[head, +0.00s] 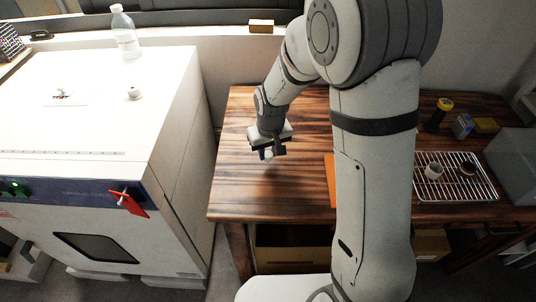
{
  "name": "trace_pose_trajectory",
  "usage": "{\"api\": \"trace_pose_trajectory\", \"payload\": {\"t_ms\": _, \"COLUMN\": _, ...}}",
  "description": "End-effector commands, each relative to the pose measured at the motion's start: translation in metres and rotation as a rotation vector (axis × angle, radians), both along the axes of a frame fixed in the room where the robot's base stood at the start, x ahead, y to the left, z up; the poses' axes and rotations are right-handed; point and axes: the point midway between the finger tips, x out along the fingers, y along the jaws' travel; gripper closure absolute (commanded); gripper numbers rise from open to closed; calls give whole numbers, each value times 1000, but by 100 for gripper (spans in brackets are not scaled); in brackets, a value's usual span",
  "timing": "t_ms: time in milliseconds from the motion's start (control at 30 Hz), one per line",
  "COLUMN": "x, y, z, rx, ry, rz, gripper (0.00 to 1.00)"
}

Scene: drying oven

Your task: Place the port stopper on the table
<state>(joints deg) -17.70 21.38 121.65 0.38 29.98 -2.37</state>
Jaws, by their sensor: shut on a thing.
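My gripper (268,153) points down over the left part of the wooden table (238,185). It is shut on a small pale piece, apparently the port stopper (267,156), most of which the fingers hide. The piece is low over the table top; I cannot tell whether it touches the wood.
A clear bottle (125,32) stands at the oven's back edge. An orange sheet (329,180) lies partly behind my arm. A wire rack (455,188) with small cups is at the right. The table around my gripper is bare.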

Motion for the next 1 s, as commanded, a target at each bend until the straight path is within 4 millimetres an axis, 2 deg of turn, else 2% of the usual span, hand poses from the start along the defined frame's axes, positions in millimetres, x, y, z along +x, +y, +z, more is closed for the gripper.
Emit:
{"api": "trace_pose_trajectory", "payload": {"t_ms": 33, "x": -1, "y": 0, "z": -10, "rx": -2, "ry": 6, "rz": 0, "gripper": 96}}
{"api": "trace_pose_trajectory", "payload": {"t_ms": 100, "x": -1, "y": 0, "z": -17, "rx": -1, "ry": 3, "rz": 0, "gripper": 96}}
{"api": "trace_pose_trajectory", "payload": {"t_ms": 467, "x": 0, "y": 0, "z": -22, "rx": 0, "ry": 1, "rz": 1, "gripper": 96}}
{"api": "trace_pose_trajectory", "payload": {"t_ms": 500, "x": 0, "y": 1, "z": -20, "rx": 0, "ry": 0, "rz": 1, "gripper": 72}}
{"api": "trace_pose_trajectory", "payload": {"t_ms": 700, "x": 0, "y": 1, "z": -20, "rx": 0, "ry": 1, "rz": 1, "gripper": 56}}
{"api": "trace_pose_trajectory", "payload": {"t_ms": 767, "x": 0, "y": 1, "z": -20, "rx": 0, "ry": 1, "rz": 1, "gripper": 53}}
{"api": "trace_pose_trajectory", "payload": {"t_ms": 1000, "x": 0, "y": 1, "z": -18, "rx": 0, "ry": 0, "rz": 2, "gripper": 53}}
